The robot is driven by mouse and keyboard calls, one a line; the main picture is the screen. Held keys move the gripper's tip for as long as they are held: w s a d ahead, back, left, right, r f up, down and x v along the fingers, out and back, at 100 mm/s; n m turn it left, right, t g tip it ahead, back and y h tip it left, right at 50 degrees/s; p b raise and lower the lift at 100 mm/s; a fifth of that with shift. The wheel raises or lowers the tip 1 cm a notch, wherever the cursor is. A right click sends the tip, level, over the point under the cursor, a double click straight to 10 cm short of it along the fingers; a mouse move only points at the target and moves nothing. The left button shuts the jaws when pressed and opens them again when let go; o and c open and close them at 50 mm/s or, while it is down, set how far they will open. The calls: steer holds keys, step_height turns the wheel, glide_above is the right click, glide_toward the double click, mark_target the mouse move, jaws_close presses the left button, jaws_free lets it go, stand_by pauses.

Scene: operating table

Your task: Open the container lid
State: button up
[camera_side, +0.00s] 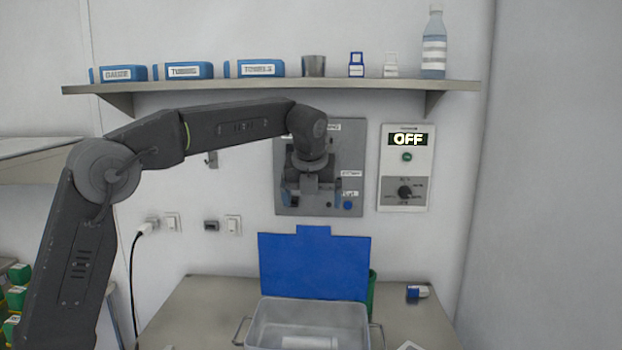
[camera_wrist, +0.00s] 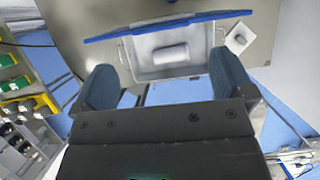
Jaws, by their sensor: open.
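The container (camera_side: 306,316) is a pale box with side handles on the table. Its blue lid (camera_side: 314,266) stands upright at the back edge, so the box is open. A white cylinder (camera_side: 309,342) lies inside. In the wrist view the container (camera_wrist: 150,70) lies beyond my fingers, with the cylinder (camera_wrist: 171,54) in it and the lid (camera_wrist: 165,26) seen nearly edge-on. My gripper (camera_side: 312,200) is high above and behind the lid, in front of the wall panel. Its two fingers (camera_wrist: 163,88) are wide apart with nothing between them, clear of the lid.
A shelf (camera_side: 270,86) with blue boxes and a bottle (camera_side: 433,42) runs above my arm. A control box reading OFF (camera_side: 405,168) is on the wall.

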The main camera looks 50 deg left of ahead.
steer(key=v, duration=0.6)
steer(key=shift+f, duration=0.1)
steer(key=s+d+f+n+t+h, duration=0.1)
steer(key=s+d+f+n, duration=0.1)
steer(key=s+n, duration=0.5)
steer(key=s+d+f+n+h, duration=0.1)
steer(key=s+d+n, duration=0.1)
steer(key=s+n, duration=0.45)
steer(key=s+d+f+n+t+h, duration=0.1)
steer(key=s+d+f+n, duration=0.2)
steer(key=s+f+n, duration=0.9)
steer(key=shift+s+n, duration=0.95)
steer(key=shift+s, duration=0.3)
